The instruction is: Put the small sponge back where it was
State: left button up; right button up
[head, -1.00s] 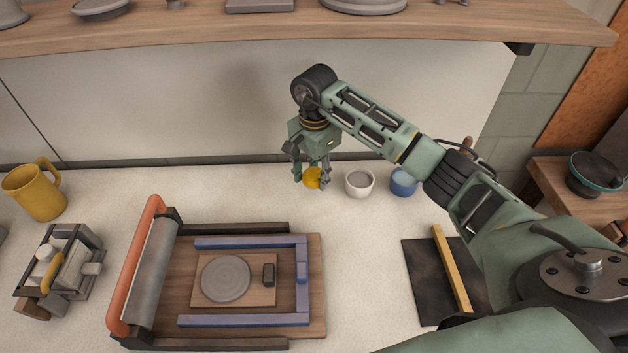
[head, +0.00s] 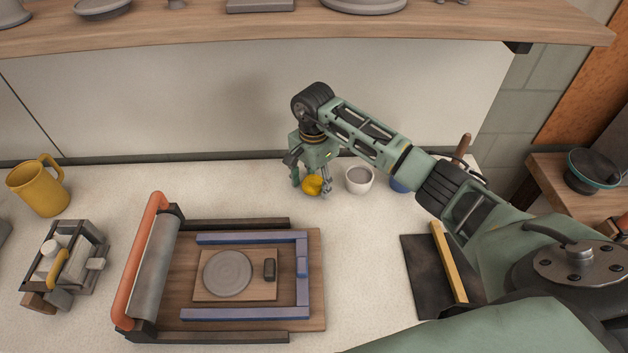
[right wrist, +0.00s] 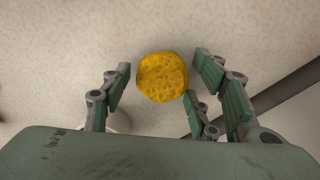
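The small sponge (head: 312,187) is yellow and round. It appears to be down on the pale counter (head: 225,185), left of the white cup (head: 359,180). My right gripper (head: 312,187) points down around it. In the right wrist view the sponge (right wrist: 163,77) lies between the spread fingers of the right gripper (right wrist: 163,70). Thin gaps show between the sponge and the fingertips, so the gripper looks open. The sponge's underside is hidden. My left gripper is not in view.
A blue cup (head: 398,185) stands partly behind my right arm. A slab roller board (head: 317,260) lies in front. A yellow mug (head: 40,190) and a tool caddy (head: 88,262) stand at the left. A wooden shelf (head: 470,27) overhangs the back.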

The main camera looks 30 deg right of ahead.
aim_at(314, 181)
jog(key=shift+r, duration=0.15)
jog(key=shift+r, duration=0.2)
notch_tip(314, 181, up, 12)
jog(key=b, duration=0.3)
jog(key=shift+f, duration=0.15)
dwell(0.4)
